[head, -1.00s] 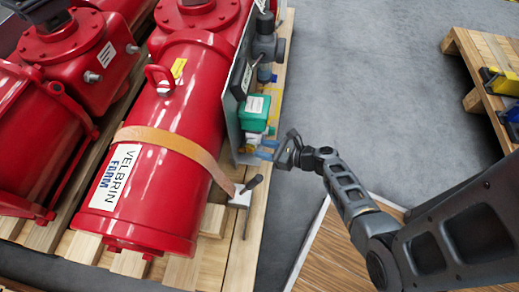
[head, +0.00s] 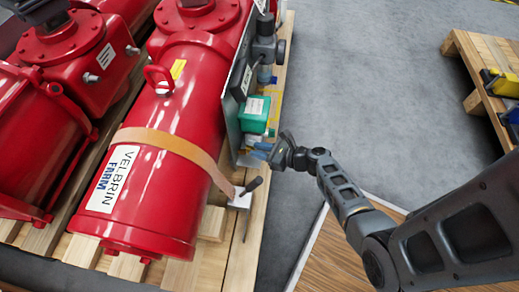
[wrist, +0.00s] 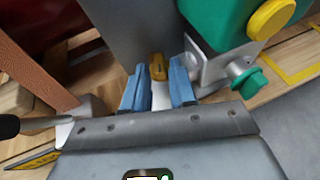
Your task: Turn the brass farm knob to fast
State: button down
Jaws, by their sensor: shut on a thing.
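The brass knob (wrist: 158,67) shows in the wrist view between the blue fingertips of my gripper (wrist: 158,88), low beside the grey panel. My gripper is shut on it, with one finger on each side. In the head view my gripper (head: 259,151) is at the lower right edge of the panel (head: 233,125), below the green box (head: 255,113). The knob is hidden there by the fingers. I cannot read any speed marking near the knob.
The red cylinder (head: 190,90) marked VELBRIN FARM lies on a wooden pallet, with an orange strap (head: 165,140) and a dark-handled ratchet (head: 250,187) close by. In the wrist view a green knob (wrist: 247,82) and a yellow cap (wrist: 271,19) sit close to the right finger.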

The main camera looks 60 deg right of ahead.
jog(key=shift+w, duration=0.1)
jog(key=shift+d+n+y, duration=0.2)
jog(key=shift+n+y, duration=0.5)
jog(key=shift+y, duration=0.1)
jog(key=c, duration=1.1)
grip_release()
jog(key=shift+c, duration=0.2)
jog(key=p+v, duration=0.3)
jog(key=v, duration=0.4)
jog(key=shift+s, duration=0.35)
jog(key=shift+d+r, duration=0.1)
jog(key=shift+r, duration=0.05)
